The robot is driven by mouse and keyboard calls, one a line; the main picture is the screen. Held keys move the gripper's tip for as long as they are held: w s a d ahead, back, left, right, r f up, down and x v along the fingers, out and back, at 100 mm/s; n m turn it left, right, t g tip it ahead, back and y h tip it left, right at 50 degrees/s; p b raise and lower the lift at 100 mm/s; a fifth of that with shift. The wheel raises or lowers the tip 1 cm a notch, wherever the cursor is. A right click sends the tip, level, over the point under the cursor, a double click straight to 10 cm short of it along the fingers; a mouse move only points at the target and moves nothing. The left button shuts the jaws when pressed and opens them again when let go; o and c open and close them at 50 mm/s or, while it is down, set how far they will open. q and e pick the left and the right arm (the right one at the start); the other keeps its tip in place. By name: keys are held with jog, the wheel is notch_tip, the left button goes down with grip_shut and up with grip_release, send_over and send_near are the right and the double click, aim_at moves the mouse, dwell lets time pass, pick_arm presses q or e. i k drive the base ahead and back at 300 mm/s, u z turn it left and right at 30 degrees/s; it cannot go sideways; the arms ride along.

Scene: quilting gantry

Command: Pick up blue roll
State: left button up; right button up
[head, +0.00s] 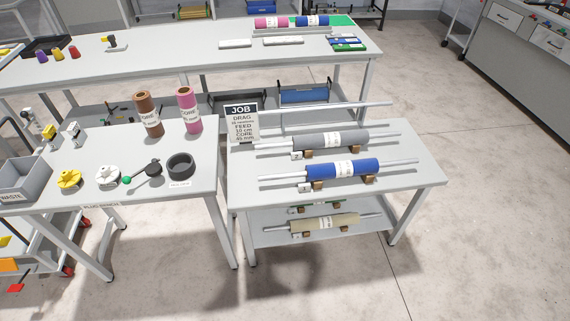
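A blue roll (363,168) with a white label around its middle lies on a long metal bar on the small grey table (415,180) at the right. Its bar rests on brown blocks near the table's front edge. Another blue roll (311,21), smaller in view, lies at the back of the long bench beside a pink one. Neither of my grippers is in view.
A grey roll (309,140) lies just behind the blue roll, with a bare bar behind it. A JOB sign (241,122) stands at the table's back left. A beige roll (308,225) lies on the lower shelf. The left table (130,145) holds brown and pink cores. Floor in front is clear.

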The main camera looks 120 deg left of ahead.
aim_at(337, 169)
jog(key=u, duration=3.8)
jog(key=k, duration=0.35)
jog(key=z, duration=1.1)
jog(key=i, duration=0.85)
